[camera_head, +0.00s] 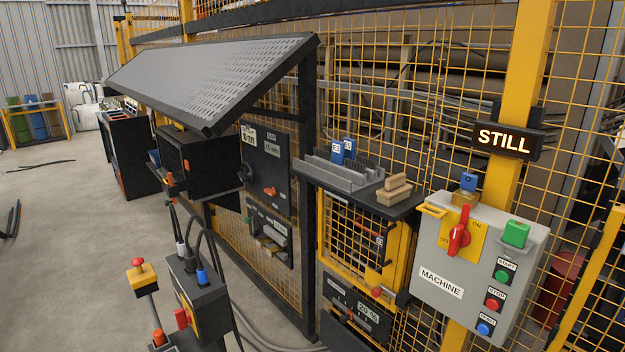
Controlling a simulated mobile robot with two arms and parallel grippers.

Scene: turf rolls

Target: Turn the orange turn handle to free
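An orange turn handle (270,191) sits low on a dark panel (262,150) fixed to the yellow mesh fence. The panel has white labels and a round dark part; the lettering is too small to read surely. A second small orange piece (377,292) shows at the lower edge of the yellow mesh door (360,240). I cannot tell which orange part reads "free". Neither of my grippers is in view.
A grey machine box (440,262) with a red switch (460,237) and buttons hangs right, under a lit "STILL" sign (504,140). A slanted perforated board (210,75) juts out above the panel. A pedestal with cables (195,290) stands front left. Floor (70,230) is open left.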

